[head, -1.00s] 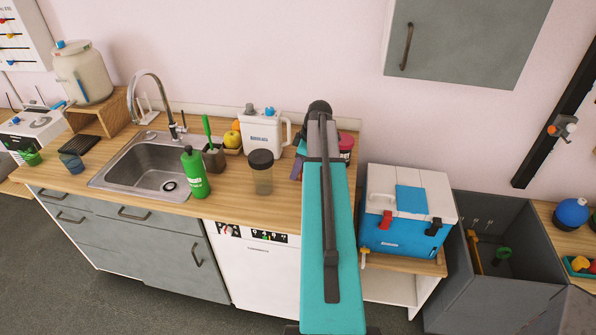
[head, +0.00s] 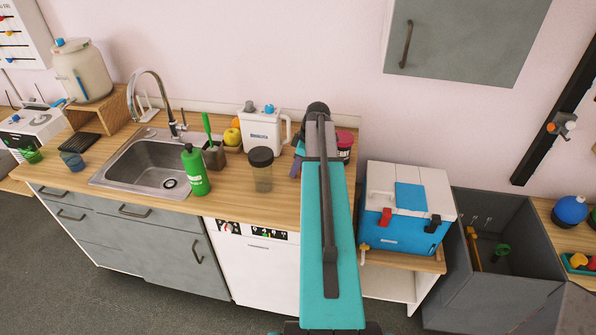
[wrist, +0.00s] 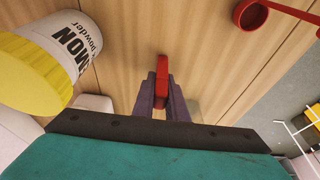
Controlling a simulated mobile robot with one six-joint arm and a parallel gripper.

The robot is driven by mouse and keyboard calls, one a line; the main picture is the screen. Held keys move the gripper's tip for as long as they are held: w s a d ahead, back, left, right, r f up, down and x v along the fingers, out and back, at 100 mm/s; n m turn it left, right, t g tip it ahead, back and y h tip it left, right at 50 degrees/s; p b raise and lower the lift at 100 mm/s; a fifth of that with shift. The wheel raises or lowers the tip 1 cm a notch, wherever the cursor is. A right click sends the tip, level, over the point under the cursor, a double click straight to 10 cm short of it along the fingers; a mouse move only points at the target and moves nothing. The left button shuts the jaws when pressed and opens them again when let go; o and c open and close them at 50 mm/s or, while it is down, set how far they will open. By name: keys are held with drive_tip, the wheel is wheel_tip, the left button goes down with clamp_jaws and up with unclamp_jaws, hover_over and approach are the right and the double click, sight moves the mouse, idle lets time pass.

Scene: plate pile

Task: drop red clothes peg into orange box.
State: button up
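The red clothes peg (wrist: 162,70) shows in the wrist view, upright in the picture between the two purple fingertips of my gripper (wrist: 161,88). The fingers are close together with the peg's lower part between them, and its upper end sticks out past the tips. Wooden worktop lies behind it; I cannot tell how high the peg is above it. In the head view my arm hides the peg and most of my gripper. I cannot make out an orange box in either view.
A tub with a yellow lid (wrist: 32,75) is left of my gripper, and a red round-rimmed item (wrist: 251,15) is at upper right. On the counter stand a dark-lidded jar (head: 262,172), a white jug (head: 262,132) and a green bottle (head: 195,172). A blue cooler (head: 395,236) stands right.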

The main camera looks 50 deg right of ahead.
drive_tip(key=shift+r, duration=0.15)
clamp_jaws()
drive_tip(key=shift+r+b, duration=1.8)
drive_tip(key=shift+r, duration=3.05)
